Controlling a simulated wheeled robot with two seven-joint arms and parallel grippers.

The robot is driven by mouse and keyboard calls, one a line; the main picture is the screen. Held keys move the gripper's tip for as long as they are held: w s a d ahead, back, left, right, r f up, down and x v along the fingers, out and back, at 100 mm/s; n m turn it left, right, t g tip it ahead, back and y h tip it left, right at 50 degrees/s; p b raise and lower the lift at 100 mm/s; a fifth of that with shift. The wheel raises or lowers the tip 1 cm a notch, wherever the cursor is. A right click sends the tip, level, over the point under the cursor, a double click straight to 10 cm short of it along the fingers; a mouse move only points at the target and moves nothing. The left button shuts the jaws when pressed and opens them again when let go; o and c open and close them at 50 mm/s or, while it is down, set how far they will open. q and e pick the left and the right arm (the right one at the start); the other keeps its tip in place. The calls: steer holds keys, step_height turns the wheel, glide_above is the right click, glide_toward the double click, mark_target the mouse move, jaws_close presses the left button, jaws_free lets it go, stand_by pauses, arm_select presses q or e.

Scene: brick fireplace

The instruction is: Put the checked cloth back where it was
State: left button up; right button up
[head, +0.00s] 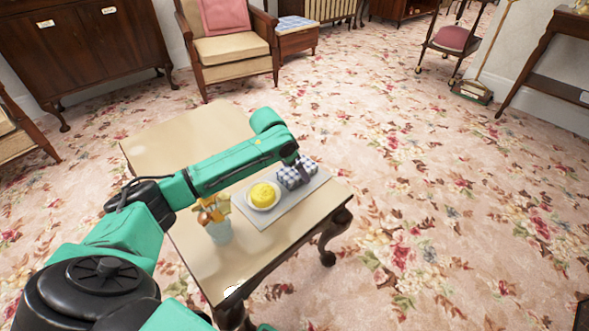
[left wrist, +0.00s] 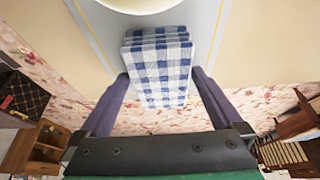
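The checked cloth (head: 291,178) is a folded blue-and-white bundle at the far right end of the table, over the grey mat (head: 286,208). In the left wrist view the cloth (left wrist: 160,72) sits between both fingertips, which meet its two sides. My left gripper (head: 303,168) reaches across the table from the left and is shut on the cloth. In the head view the gripper hides part of the cloth. I cannot tell whether the cloth touches the mat. My right gripper is not in view.
A yellow round item (head: 264,194) on a white plate lies on the mat beside the cloth. A vase of orange flowers (head: 218,228) stands left of it. The wooden table (head: 170,133) is bare at its far left. An armchair (head: 228,47) and a small cabinet (head: 297,42) stand behind.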

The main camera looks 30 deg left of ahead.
arm_select(q)
steer(key=shift+r, duration=0.15)
steer(key=p+v, duration=0.2)
steer(key=v, duration=0.5)
steer(key=shift+a+p, duration=0.1)
steer(key=shift+p, duration=0.3)
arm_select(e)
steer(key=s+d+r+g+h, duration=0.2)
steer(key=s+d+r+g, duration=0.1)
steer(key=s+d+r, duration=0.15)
arm_select(q)
steer(key=p+v, duration=0.1)
steer(key=v, duration=0.3)
steer(key=shift+s+r, duration=0.2)
steer(key=shift+r, duration=0.15)
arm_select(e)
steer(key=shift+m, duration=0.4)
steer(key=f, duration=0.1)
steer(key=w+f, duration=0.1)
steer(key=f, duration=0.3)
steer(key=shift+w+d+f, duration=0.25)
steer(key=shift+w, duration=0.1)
